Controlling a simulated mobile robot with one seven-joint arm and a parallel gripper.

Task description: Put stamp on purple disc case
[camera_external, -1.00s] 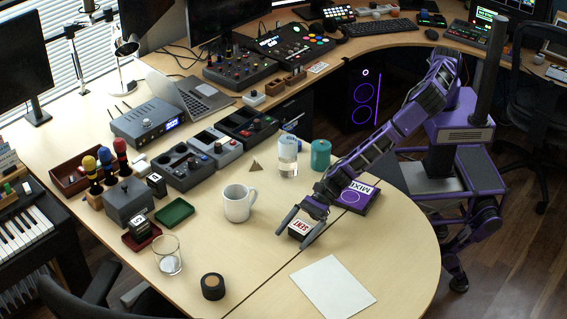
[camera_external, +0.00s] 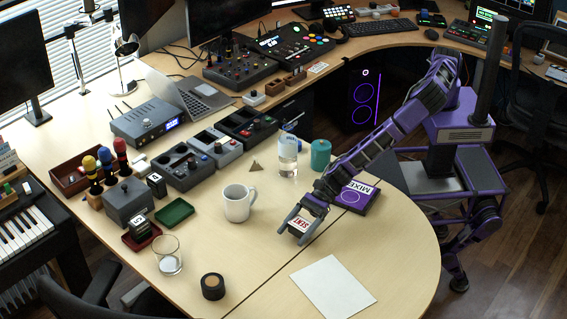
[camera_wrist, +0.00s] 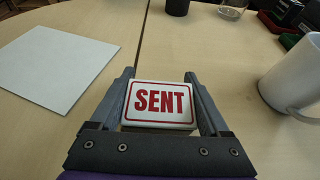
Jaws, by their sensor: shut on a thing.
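My gripper (camera_external: 293,228) is shut on the stamp (camera_external: 298,227), a small block with a white top and red "SENT" lettering. In the wrist view the stamp (camera_wrist: 158,104) sits between my two grey fingers (camera_wrist: 160,100). I cannot tell whether its underside touches the table or hangs just above it. The purple disc case (camera_external: 354,199), with a white "MIXES" label, lies flat on the table to the right of my gripper, partly hidden behind my wrist.
A white mug (camera_external: 237,203) stands left of my gripper and also shows in the wrist view (camera_wrist: 295,75). White paper (camera_external: 333,288) lies in front. A black round container (camera_external: 212,286), a glass (camera_external: 168,256) and a teal cylinder (camera_external: 320,155) stand around. Bare table lies around the stamp.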

